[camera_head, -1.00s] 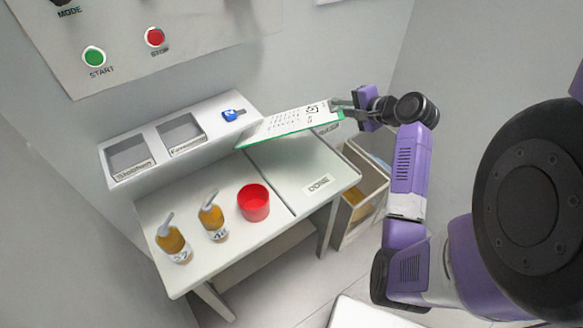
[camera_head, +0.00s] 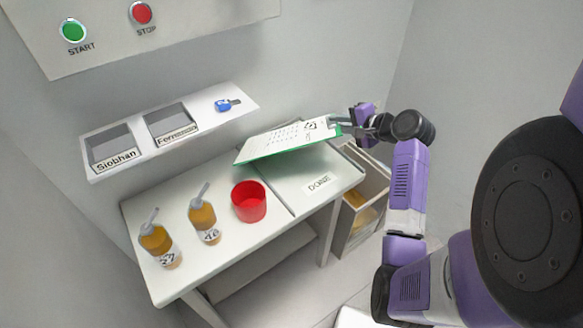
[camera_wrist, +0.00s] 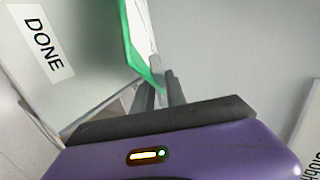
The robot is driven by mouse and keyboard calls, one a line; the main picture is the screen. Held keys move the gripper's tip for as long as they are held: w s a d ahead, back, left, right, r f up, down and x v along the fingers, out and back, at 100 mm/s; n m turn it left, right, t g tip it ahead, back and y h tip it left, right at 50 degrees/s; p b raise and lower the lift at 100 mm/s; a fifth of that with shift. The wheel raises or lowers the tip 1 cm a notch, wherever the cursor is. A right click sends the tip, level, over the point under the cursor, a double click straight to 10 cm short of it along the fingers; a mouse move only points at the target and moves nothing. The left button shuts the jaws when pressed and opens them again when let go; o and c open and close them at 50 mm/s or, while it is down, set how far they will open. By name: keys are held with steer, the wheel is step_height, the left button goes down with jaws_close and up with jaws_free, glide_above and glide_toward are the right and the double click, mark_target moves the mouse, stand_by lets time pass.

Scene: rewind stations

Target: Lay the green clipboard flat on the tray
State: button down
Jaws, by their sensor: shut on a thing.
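The green clipboard (camera_head: 284,144), with a white printed sheet on it, is held in the air above the right part of the table. My gripper (camera_head: 343,125) is shut on its right end, where the clip is. The clipboard is tilted and apart from the surface below. In the wrist view the clipboard (camera_wrist: 145,62) shows as a green edge at the fingers (camera_wrist: 160,88). Below it is a pale tray-like area labelled DONE (camera_head: 312,196), its back part hidden by the clipboard; it also shows in the wrist view (camera_wrist: 80,75).
A red cup (camera_head: 249,203) and two amber bottles, one left (camera_head: 158,246) and one right (camera_head: 205,222), stand on the table's left part. A shelf with two labelled bins (camera_head: 112,146) and a blue object (camera_head: 226,104) is behind. An open bin (camera_head: 362,205) stands at right.

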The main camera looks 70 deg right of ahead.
steer(key=c, duration=1.5)
jaws_free()
steer(key=shift+r, duration=0.1)
steer(key=shift+p+v, duration=3)
steer(key=shift+v, duration=1)
